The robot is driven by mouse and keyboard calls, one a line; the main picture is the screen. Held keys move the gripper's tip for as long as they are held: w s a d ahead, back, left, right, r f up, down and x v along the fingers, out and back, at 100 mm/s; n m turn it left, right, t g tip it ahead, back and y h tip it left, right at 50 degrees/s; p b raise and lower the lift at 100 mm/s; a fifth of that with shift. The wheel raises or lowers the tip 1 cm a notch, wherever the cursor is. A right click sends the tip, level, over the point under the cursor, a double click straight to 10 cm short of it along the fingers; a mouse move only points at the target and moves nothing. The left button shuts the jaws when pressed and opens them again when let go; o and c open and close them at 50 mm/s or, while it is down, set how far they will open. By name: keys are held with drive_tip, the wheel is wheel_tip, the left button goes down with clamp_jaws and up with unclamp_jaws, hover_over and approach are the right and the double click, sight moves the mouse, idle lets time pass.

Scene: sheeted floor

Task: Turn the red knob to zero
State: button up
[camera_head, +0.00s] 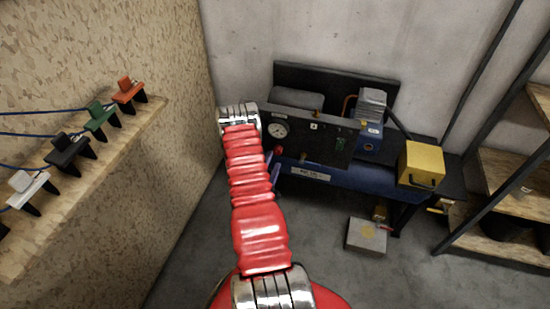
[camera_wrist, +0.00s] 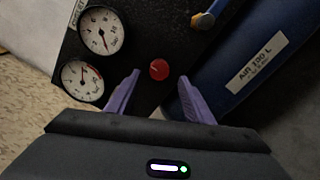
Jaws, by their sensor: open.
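The red knob (camera_wrist: 159,69) is small and round on a dark panel (camera_wrist: 150,30) in the wrist view. My gripper (camera_wrist: 160,77) is open, its two purple fingers pointing at the panel, one on each side of the knob in the picture. I cannot tell whether they reach its depth. I see no grip on it. Two white dial gauges, an upper one (camera_wrist: 101,30) and a lower one (camera_wrist: 82,81), sit left of the knob.
A blue air tank (camera_wrist: 244,62) lies right of the panel, with a yellow-and-blue valve part (camera_wrist: 206,16) near it. A yellow box (camera_head: 421,163) stands right of the tank. A grey box (camera_head: 366,237) is on the floor. A wooden ledge (camera_head: 95,185) with coloured clips is at left.

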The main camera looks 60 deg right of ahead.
drive_tip(key=s+a, duration=0.1)
drive_tip(key=a, duration=0.7)
drive_tip(key=shift+s+a, duration=0.2)
drive_tip(key=shift+a, duration=0.2)
